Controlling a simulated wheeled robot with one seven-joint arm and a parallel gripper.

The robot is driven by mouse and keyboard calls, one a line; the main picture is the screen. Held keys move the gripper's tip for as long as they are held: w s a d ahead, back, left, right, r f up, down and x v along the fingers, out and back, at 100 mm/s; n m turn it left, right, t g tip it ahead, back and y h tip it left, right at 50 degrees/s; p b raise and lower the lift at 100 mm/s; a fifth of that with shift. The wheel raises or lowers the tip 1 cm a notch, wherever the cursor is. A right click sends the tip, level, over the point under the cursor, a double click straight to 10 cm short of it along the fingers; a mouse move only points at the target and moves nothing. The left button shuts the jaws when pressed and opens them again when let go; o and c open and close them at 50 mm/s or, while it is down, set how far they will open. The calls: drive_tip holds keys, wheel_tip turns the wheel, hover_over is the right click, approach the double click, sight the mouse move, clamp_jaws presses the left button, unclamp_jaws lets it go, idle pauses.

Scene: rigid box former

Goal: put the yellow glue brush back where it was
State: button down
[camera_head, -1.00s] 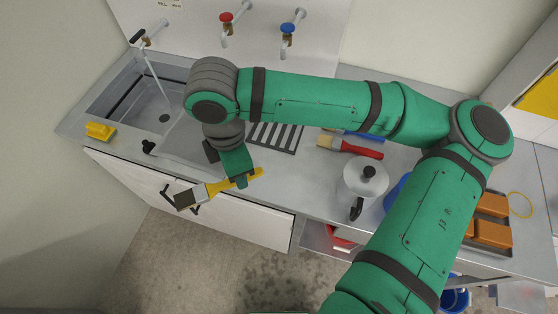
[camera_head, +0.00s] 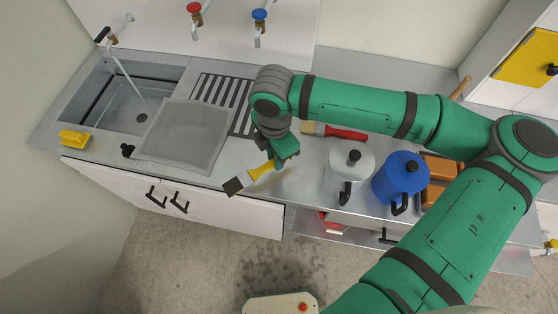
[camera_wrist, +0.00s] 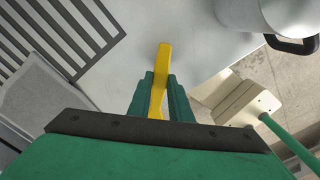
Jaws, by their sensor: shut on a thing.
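The yellow glue brush (camera_head: 262,170) is in my gripper (camera_head: 279,162), with its dark bristle end pointing left and down in the head view. It is above the front edge of the counter. In the wrist view the yellow handle (camera_wrist: 162,75) stands between the two green fingers of my gripper (camera_wrist: 161,98), which are shut on it. The bristles are out of sight in the wrist view. A red-handled brush (camera_head: 340,132) with pale bristles lies on the counter (camera_head: 222,172) behind my gripper, partly hidden by my arm.
A white pot (camera_head: 345,172) and a blue pot (camera_head: 400,175) stand right of my gripper. Orange blocks (camera_head: 440,168) lie beyond them.

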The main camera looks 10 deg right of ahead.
drive_tip(key=shift+w+d+f, duration=0.15)
drive_tip(key=shift+d+f, duration=0.1)
drive_tip(key=shift+f, duration=0.15)
drive_tip(key=shift+w+d+f, duration=0.1)
drive_tip(key=shift+d+f, duration=0.05)
drive_tip(key=shift+f, duration=0.8)
drive_tip(key=shift+w+d+f, duration=0.1)
drive_tip(key=shift+f, duration=0.85)
drive_tip(key=shift+f, duration=0.2)
drive_tip(key=c, duration=1.6)
unclamp_jaws()
wheel_tip(320, 180, up, 12)
drive_tip(key=shift+r, duration=0.25)
